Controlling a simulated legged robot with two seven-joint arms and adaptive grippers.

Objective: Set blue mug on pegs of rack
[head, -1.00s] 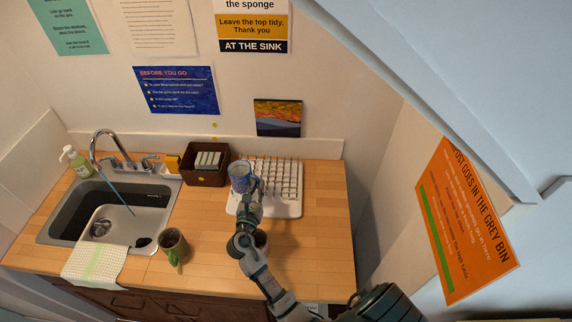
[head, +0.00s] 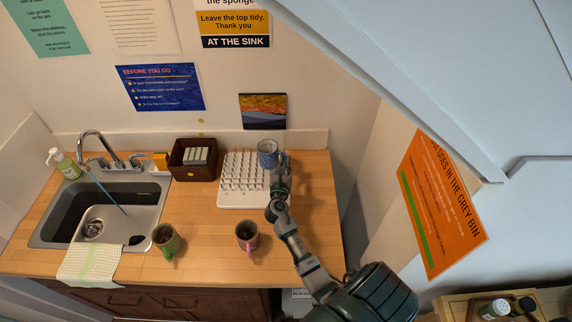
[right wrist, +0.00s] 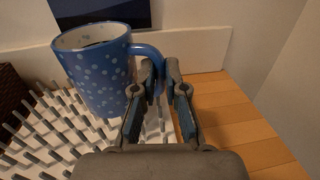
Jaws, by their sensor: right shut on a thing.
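The blue mug (head: 268,154) with pale dots is at the back right of the rack in the head view. It is upright, mouth up, and also shows large in the right wrist view (right wrist: 97,75). My right gripper (right wrist: 160,75) is shut on the mug's handle, with the mug to its left. The white rack (head: 238,199) with rows of grey pegs lies on the counter; its pegs show below the mug in the right wrist view (right wrist: 62,141). I cannot tell if the mug touches the pegs. My left gripper is not in view.
A green mug (head: 167,241) and a mug with a pink handle (head: 247,236) stand on the wooden counter (head: 205,250). A brown basket (head: 193,172) is left of the rack, near the sink (head: 68,215). The counter right of the rack is clear.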

